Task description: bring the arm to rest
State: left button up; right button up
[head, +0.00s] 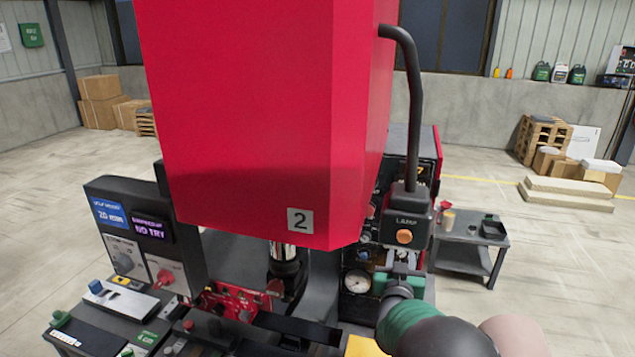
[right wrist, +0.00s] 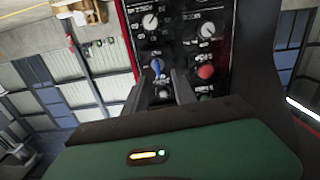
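My right arm comes in from the lower right of the head view and reaches the front of the red machine (head: 260,110). In the right wrist view my right gripper (right wrist: 164,82) has its two dark fingers apart, with a gap between them. They point at a dark control panel (right wrist: 178,48) with white-marked knobs, a blue-pointer switch (right wrist: 157,68) and a red button (right wrist: 205,72). The blue switch shows beyond the gap; I cannot tell whether the fingers touch anything. My left gripper is not in the head view.
A pressure gauge (head: 357,282) is close to my right arm. A console with screens (head: 130,222) stands left; a small dark table (head: 468,245) stands right. Open floor lies beyond.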

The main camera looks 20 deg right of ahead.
jog(key=s+a+f+n+g+y+b, duration=0.1)
jog(key=s+a+f+g+y+b, duration=0.2)
jog(key=s+a+f, duration=0.45)
jog(key=s+a+f+n+g+y+b, duration=0.1)
jog(key=s+a+f+n+g+y, duration=0.25)
jog(key=f, duration=0.65)
jog(key=s+a+f+g+y+b, duration=0.1)
jog(key=s+a+f+g, duration=0.2)
jog(key=s, duration=0.6)
jog(key=s+a+f+g+y+b, duration=0.1)
jog(key=s+a+f+g, duration=0.2)
jog(key=s, duration=0.7)
jog(key=shift+a+f+n+y, duration=0.35)
jog(key=shift+a+f+n, duration=0.1)
jog(key=shift+a, duration=0.4)
jog(key=shift+w, duration=0.1)
